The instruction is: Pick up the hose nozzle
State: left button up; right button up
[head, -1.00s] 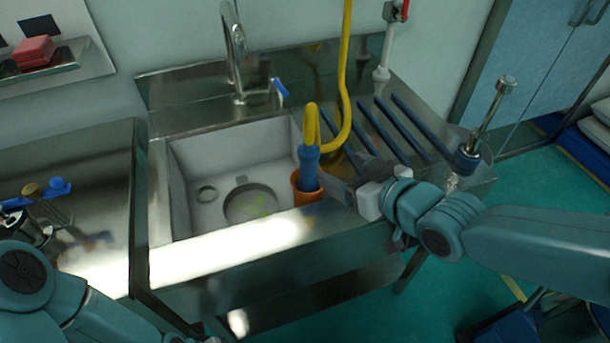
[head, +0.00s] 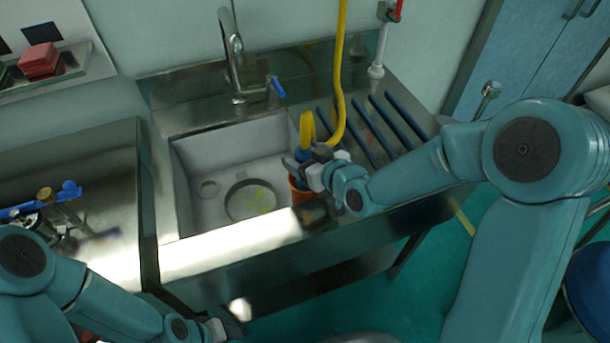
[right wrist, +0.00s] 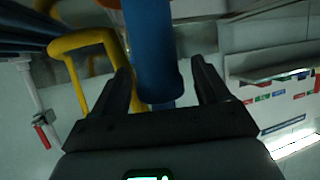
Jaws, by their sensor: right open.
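The hose nozzle is blue, with a yellow hose (head: 340,80) looping into its top. In the head view the nozzle (head: 303,155) stands in an orange holder (head: 297,194) at the right edge of the sink, partly hidden by my right gripper (head: 303,166). In the right wrist view the nozzle (right wrist: 152,50) lies between the two dark fingers of my right gripper (right wrist: 163,75). The fingers are open, with a visible gap on both sides. My left gripper (head: 222,328) is low in front of the counter, and its jaws are too small to judge.
The sink (head: 190,165) holds a round sieve (head: 250,200). A tap (head: 232,60) stands behind it. Dark blue bars (head: 385,130) lie on the drainboard to the right. A red-handled pipe (head: 380,50) stands at the back.

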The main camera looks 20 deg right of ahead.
jog(key=shift+x, duration=1.1)
jog(key=shift+s+r, duration=0.15)
jog(key=shift+s, duration=0.1)
jog(key=shift+w, duration=0.3)
jog(key=c, duration=1)
jog(key=shift+s, duration=0.2)
jog(key=shift+c, duration=0.2)
jog(key=shift+w, duration=0.15)
jog(key=shift+r, duration=0.3)
notch_tip(320, 180, up, 19)
jog(key=p, duration=0.2)
jog(key=shift+r, duration=0.2)
